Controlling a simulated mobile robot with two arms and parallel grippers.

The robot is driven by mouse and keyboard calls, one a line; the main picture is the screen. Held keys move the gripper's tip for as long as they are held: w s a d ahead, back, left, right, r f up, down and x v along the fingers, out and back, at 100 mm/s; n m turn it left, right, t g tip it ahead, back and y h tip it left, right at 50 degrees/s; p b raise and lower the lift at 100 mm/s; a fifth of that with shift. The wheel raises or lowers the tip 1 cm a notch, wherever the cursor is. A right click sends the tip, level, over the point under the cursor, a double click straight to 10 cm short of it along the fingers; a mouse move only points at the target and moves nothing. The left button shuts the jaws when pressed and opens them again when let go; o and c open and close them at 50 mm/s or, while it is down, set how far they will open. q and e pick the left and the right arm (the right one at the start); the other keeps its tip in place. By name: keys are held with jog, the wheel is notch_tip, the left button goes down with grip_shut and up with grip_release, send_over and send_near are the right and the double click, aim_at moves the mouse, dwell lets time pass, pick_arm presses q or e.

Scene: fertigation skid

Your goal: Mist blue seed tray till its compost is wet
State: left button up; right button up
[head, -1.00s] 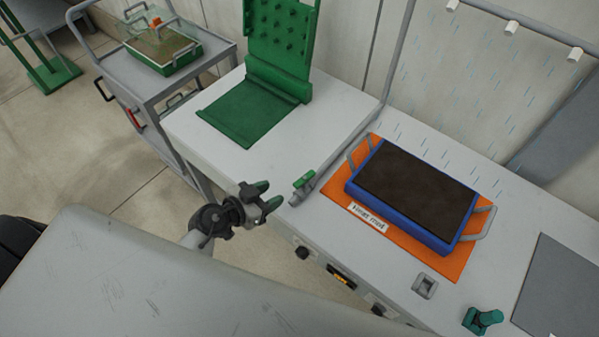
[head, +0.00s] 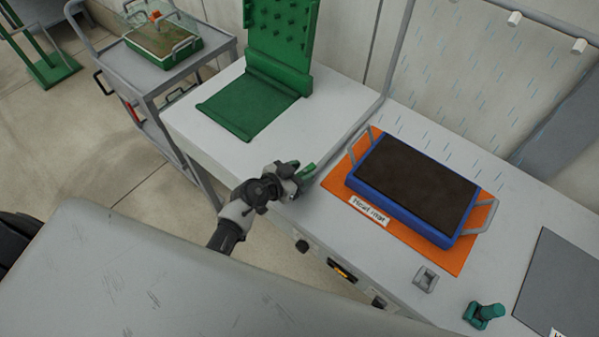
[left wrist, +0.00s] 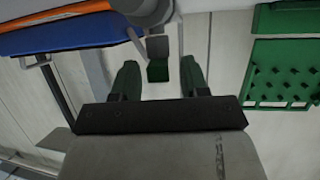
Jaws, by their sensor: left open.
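The blue seed tray (head: 408,220), with dark brown compost (head: 415,188) and grey wire handles, sits on the orange heat mat (head: 335,188). Blue mist streaks show on the wall and bench behind it; I cannot tell whether any reach the compost. A green valve lever (head: 308,170) is on the pipe at the bench's front edge. My left gripper (head: 293,172) is open at that lever. In the left wrist view the green lever (left wrist: 158,71) shows between the open left fingers (left wrist: 160,80); contact is unclear. The tray's blue side (left wrist: 75,35) is at upper left. My right gripper is out of view.
White nozzles (head: 514,19) hang above the bench's back. A green pegged stand (head: 280,40) is on the bench's left part. A trolley (head: 160,78) with another green tray stands at the left. A small teal object (head: 484,315) lies at the front right.

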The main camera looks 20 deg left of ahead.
pick_arm(q)
jog(key=shift+c, duration=0.2)
grip_shut()
